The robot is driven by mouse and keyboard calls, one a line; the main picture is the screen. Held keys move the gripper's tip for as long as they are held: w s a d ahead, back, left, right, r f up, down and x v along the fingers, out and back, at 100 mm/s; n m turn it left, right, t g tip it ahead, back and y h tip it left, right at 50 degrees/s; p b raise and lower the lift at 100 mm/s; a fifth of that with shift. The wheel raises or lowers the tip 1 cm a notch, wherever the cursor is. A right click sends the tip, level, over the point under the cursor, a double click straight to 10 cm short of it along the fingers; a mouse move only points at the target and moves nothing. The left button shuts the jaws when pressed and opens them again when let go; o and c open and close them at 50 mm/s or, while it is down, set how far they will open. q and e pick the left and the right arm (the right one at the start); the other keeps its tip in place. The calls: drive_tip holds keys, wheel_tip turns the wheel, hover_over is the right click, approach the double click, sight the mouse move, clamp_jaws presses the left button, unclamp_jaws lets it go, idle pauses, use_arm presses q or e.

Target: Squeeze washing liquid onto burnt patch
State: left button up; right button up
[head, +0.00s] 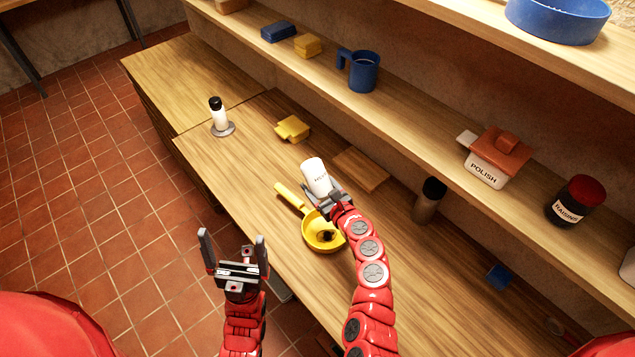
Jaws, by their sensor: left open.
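A yellow pan (310,240) lies on the wooden counter, its handle pointing up and left. A dark burnt patch (327,236) shows on its inside. My left gripper (234,246) is open and empty, left of the pan and in front of the counter edge.
On the counter (225,150) are a white, black-topped container (218,114) on a grey disc, a yellow block (292,128), a wooden board (361,169) and a dark-capped jar (428,201). The shelf behind holds a blue mug (359,70), POLISH box (496,158) and raisin jar (575,202).

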wheel_tip(320, 180, down, 8)
drive_tip(key=b, duration=0.7)
drive_tip(key=shift+w+r, duration=0.1)
drive_tip(key=shift+r, duration=0.1)
drive_tip(key=b, duration=0.5)
hover_over(318, 223)
wheel_tip(318, 223, down, 6)
drive_tip(key=shift+f, duration=0.15)
